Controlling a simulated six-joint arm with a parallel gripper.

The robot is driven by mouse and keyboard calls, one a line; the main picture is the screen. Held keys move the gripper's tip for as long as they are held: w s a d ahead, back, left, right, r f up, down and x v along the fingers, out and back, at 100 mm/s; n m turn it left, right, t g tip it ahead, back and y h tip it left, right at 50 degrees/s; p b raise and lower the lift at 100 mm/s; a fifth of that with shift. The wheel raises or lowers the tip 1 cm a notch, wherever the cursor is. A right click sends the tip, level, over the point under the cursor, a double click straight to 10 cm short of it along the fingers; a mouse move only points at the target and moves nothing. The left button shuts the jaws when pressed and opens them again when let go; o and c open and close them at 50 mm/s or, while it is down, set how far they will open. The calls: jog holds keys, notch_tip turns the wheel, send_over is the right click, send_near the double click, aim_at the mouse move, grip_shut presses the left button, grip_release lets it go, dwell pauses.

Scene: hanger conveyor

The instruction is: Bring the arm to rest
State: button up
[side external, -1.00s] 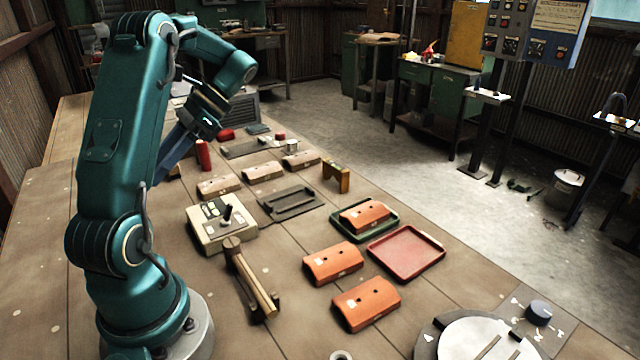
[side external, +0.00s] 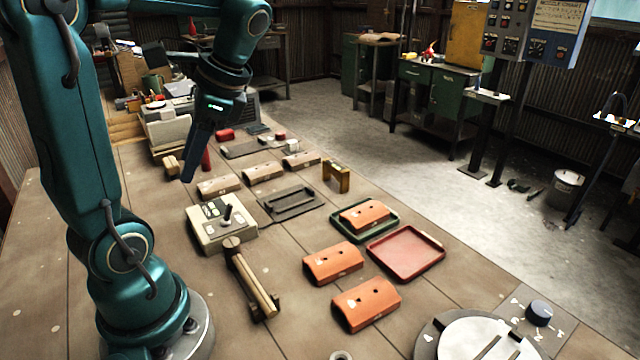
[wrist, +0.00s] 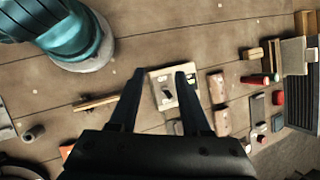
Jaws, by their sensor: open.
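My gripper (side external: 193,165) hangs from the raised teal arm, pointing down, above the left part of the workbench (side external: 60,250). In the wrist view my gripper (wrist: 158,78) has its two dark fingers spread apart with nothing held between them. The cream control box (wrist: 163,90) with a lever shows below and between the fingers in that view. The same control box (side external: 220,225) stands on the bench in the side view, below and to the right of my gripper. My gripper is clear of the bench and touches nothing that I can see.
Orange curved covers (side external: 333,262) lie at the front, one in a green tray (side external: 392,226) beside an empty red tray (side external: 405,254). Tan covers (side external: 264,171) lie farther back. A wooden-handled tool (side external: 252,280) lies near my base. A red cylinder (side external: 206,160) stands behind my gripper.

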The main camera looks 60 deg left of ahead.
jog(key=w+d+f+n+t+h, duration=0.1)
jog(key=d+t+h, duration=0.1)
jog(key=d+t, duration=0.3)
jog(key=w+d+f+n+t+h, duration=0.2)
jog(key=d+t, duration=0.3)
jog(key=d, duration=0.5)
jog(key=shift+w+d+f, duration=0.2)
jog(key=shift+d+f, duration=0.05)
jog(key=shift+d, duration=0.05)
